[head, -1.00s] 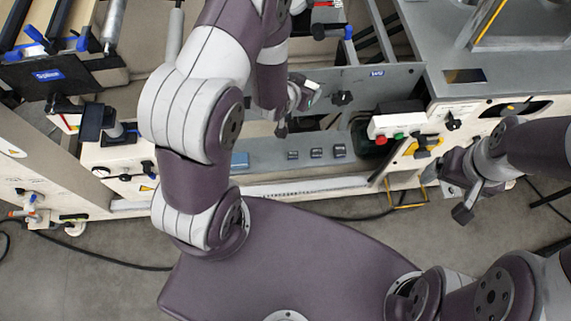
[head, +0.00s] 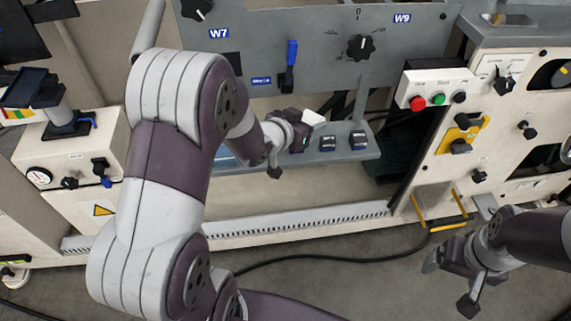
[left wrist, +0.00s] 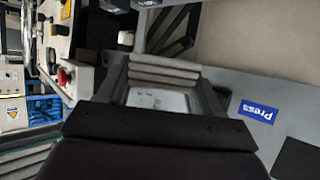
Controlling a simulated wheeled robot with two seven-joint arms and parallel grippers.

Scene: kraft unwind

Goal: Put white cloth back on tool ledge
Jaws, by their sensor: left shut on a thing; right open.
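My left gripper (head: 298,132) is shut on the white cloth (head: 313,118), of which a small pale piece shows beside the fingers in the head view. In the left wrist view the cloth (left wrist: 158,99) shows as a pale patch between the fingers. The grey tool ledge (head: 343,156) runs along the front of the machine, below the upright grey panel. The left gripper is in front of or above the ledge in the head view; I cannot tell whether they touch. My right gripper (head: 451,283) is open and empty at the lower right, away from the ledge.
The grey panel (head: 320,45) behind carries knobs and a blue-handled lever (head: 290,65). A button box (head: 432,90) stands at the right. A yellow step frame (head: 438,212) and black cable lie low.

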